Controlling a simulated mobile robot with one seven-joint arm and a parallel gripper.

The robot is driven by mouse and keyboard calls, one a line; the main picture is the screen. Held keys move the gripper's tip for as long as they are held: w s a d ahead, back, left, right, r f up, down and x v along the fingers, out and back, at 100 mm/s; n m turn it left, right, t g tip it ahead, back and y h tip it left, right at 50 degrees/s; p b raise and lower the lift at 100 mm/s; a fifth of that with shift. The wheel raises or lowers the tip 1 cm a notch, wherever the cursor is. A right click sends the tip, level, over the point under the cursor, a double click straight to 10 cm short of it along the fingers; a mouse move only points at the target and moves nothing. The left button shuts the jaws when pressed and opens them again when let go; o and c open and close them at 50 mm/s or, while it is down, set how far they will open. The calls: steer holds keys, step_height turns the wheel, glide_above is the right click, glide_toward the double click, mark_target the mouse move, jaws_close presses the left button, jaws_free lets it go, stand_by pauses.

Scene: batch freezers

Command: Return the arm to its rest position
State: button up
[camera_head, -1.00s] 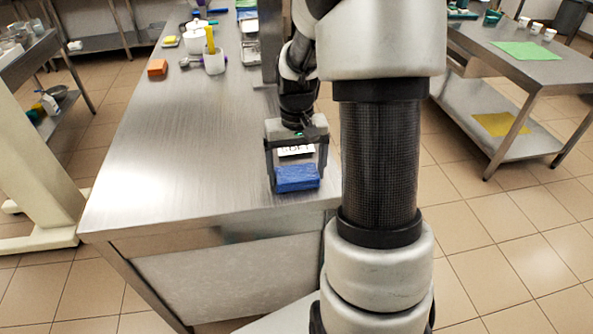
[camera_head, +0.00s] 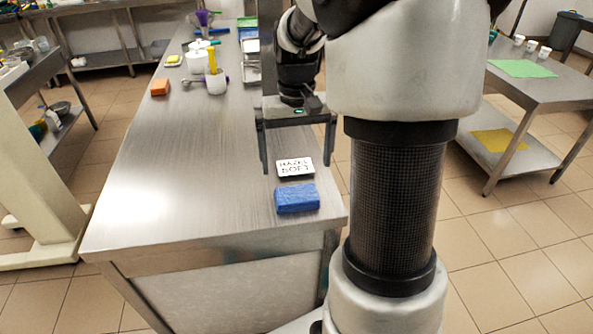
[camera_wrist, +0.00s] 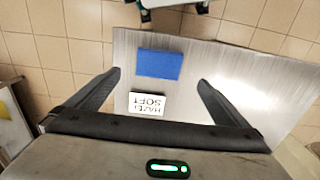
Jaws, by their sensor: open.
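My gripper (camera_head: 298,170) is open and empty, raised above the steel counter with its two fingers spread. It shows in the wrist view (camera_wrist: 160,88) with nothing between the fingertips. A blue block, which looks like a sponge (camera_head: 297,199), lies on the counter near its front end, apart from my fingers. It also shows in the wrist view (camera_wrist: 159,64). A small white label card with black lettering (camera_head: 295,167) lies just behind the blue block. The card also shows in the wrist view (camera_wrist: 147,103). My arm hides part of the counter's right side.
The steel counter (camera_head: 190,150) is bare at its middle left. At its far end are an orange block (camera_head: 160,87), a white cup (camera_head: 216,82) and trays. A side table (camera_head: 560,88) with a green mat (camera_head: 523,68) stands to the right. Tiled floor lies on both sides.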

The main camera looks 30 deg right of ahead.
steer(key=shift+r, duration=0.6)
steer(key=s+a+r+n+t+p, duration=0.1)
steer(key=s+a+r+t+p, duration=0.1)
steer(key=s+a+r+p, duration=0.3)
steer(key=s+a+r+n+t+p, duration=0.2)
steer(key=s+a+r+p, duration=0.3)
steer(key=s+r, duration=0.5)
step_height(320, 180, up, 4)
steer(key=shift+s+a+r+t, duration=0.2)
steer(key=shift+a+t, duration=0.6)
steer(key=shift+a, duration=0.4)
